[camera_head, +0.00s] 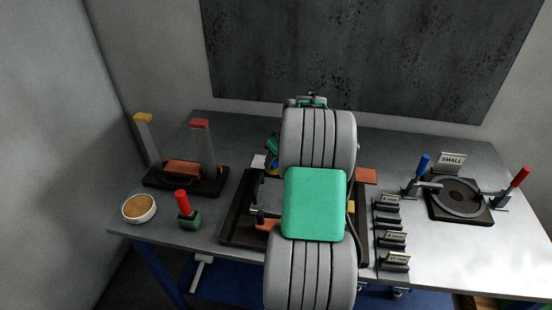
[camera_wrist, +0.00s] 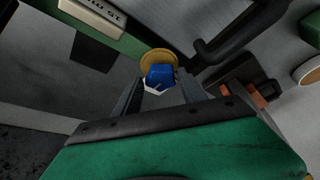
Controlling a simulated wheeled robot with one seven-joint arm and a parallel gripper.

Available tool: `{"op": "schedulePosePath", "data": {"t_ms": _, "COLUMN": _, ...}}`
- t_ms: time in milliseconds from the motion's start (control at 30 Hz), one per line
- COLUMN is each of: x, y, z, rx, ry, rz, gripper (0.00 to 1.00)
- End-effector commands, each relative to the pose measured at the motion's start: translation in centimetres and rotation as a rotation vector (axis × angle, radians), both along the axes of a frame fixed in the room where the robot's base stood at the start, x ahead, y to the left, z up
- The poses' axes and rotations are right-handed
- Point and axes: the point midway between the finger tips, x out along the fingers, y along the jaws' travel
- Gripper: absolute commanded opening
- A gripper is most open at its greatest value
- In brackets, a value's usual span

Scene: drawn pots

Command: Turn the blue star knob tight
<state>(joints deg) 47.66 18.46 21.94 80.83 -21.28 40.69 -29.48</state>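The blue star knob (camera_wrist: 158,76) sits in front of a round brass-coloured disc (camera_wrist: 153,56) in the wrist view. A pale piece shows at its lower edge. My gripper (camera_wrist: 160,82) has its two dark fingers apart, one on each side of the knob. A thin gap seems to show on the left; contact on the right side is unclear. In the head view my arm covers most of the gripper and the place where it works. A small blue part (camera_head: 272,143) shows just left of the arm, with green beside it.
A dark tray (camera_head: 232,228) lies under my arm. To the left stand a clear-tube stand (camera_head: 205,150), a red-handled green block (camera_head: 189,219) and a bowl (camera_head: 139,208). To the right are labelled black holders (camera_head: 388,222) and a round clamp fixture (camera_head: 457,197). The table's right front is clear.

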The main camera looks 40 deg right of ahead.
Motion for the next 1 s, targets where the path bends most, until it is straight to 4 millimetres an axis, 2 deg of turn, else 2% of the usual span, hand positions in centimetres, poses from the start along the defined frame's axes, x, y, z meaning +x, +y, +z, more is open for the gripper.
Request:
{"op": "schedulePosePath", "data": {"t_ms": 67, "x": -0.01, "y": 0.00, "z": 0.02, "rx": 0.000, "ry": 0.000, "rz": 0.000, "gripper": 0.41}}
{"op": "schedulePosePath", "data": {"t_ms": 567, "x": -0.01, "y": 0.01, "z": 0.04, "rx": 0.000, "ry": 0.000, "rz": 0.000, "gripper": 0.00}}
{"op": "schedulePosePath", "data": {"t_ms": 1000, "x": -0.02, "y": 0.12, "z": -0.18, "rx": -0.001, "ry": 0.000, "rz": -0.091, "gripper": 0.00}}
